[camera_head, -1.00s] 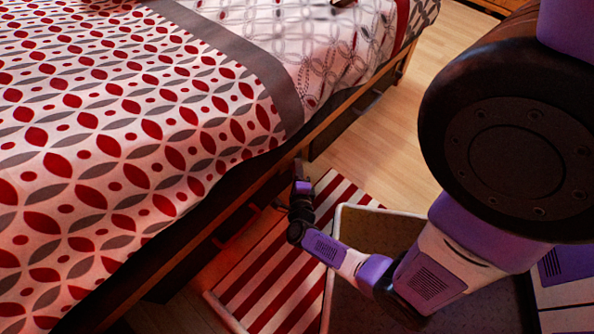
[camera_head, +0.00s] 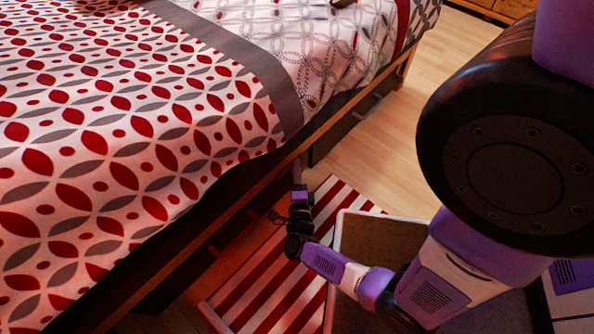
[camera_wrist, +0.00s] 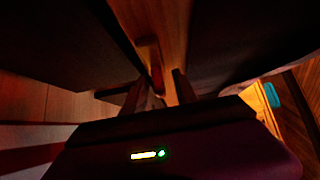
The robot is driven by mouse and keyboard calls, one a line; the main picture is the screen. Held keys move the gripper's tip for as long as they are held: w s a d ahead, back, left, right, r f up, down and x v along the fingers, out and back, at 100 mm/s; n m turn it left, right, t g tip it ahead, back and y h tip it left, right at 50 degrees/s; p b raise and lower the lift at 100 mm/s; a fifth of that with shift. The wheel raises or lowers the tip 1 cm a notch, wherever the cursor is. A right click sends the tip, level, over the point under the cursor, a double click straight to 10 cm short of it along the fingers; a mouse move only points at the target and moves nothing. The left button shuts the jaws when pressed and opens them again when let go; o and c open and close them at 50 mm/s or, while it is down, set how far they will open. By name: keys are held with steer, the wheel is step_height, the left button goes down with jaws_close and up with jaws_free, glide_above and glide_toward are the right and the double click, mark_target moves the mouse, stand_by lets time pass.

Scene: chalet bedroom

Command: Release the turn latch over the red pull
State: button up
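A small wooden piece (camera_wrist: 148,55), which looks like the turn latch, stands out from the wooden bed rail in the wrist view. A reddish part shows just below it. My gripper (camera_wrist: 160,88) points at it with its two dark fingers apart, one on each side of the line to the piece. I cannot tell whether either finger touches it. In the head view my gripper (camera_head: 296,172) is against the bed's side rail, and the latch is hidden or too small to make out. A red pull (camera_head: 232,240) shows on the dark drawer front below the rail, left of my gripper.
The bed (camera_head: 130,130) with its patterned cover fills the left. A red-and-white striped rug (camera_head: 270,285) lies on the wooden floor beside it. Bare floor (camera_head: 375,150) lies beyond the rug.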

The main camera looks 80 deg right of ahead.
steer(key=p+v, duration=0.1)
steer(key=v, duration=0.7)
steer(key=shift+p, duration=0.4)
